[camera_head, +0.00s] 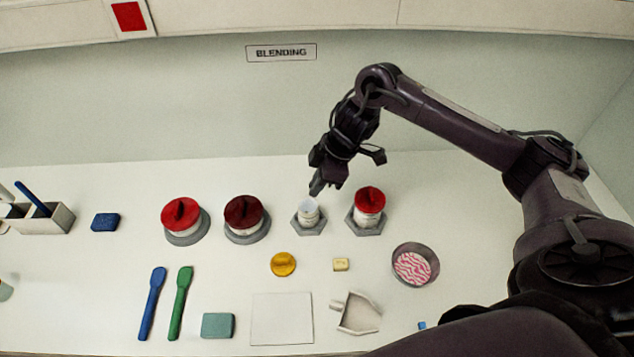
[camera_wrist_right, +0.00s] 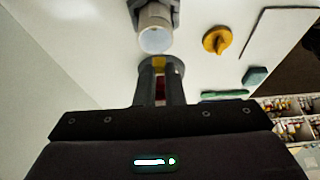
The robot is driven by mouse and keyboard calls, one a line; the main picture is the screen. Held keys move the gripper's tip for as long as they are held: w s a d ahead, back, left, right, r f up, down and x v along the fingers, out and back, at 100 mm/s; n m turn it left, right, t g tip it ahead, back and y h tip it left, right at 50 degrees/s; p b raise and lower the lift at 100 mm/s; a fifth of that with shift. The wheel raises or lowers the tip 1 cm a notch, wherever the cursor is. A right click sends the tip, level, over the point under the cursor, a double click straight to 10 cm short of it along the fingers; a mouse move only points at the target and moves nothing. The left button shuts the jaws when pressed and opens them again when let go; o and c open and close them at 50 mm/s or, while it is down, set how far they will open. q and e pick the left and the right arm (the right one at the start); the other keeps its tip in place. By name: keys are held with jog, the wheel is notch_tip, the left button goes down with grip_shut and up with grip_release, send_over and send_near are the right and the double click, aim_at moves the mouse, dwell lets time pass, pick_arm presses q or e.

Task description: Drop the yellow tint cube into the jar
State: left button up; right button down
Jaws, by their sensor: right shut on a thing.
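The open white jar (camera_head: 308,214) stands upright in a grey hexagonal holder (camera_head: 309,229); its mouth (camera_wrist_right: 156,40) faces my right wrist view. My right gripper (camera_head: 316,188) is just above and behind the jar in the head view. In the wrist view its fingers (camera_wrist_right: 160,72) are shut on the yellow tint cube (camera_wrist_right: 159,62), which shows as a small yellow patch between the fingertips, close to the jar's rim. The cube is hidden in the head view. My left gripper is not in view.
A yellow lid (camera_head: 283,264) and a pale yellow block (camera_head: 341,265) lie in front of the jar. A red-lidded jar (camera_head: 369,201) stands to its right, a dark-red-lidded one (camera_head: 243,214) to its left. A round dish (camera_head: 434,265) and a scoop (camera_head: 358,314) are nearer.

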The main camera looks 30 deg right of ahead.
jog(key=c, duration=1.5)
grip_release()
jog(key=shift+o, duration=0.2)
jog(key=shift+r, duration=0.1)
jog(key=v, duration=0.7)
jog(key=shift+d+r, duration=0.15)
jog(key=shift+r, duration=0.1)
jog(key=shift+s, duration=0.1)
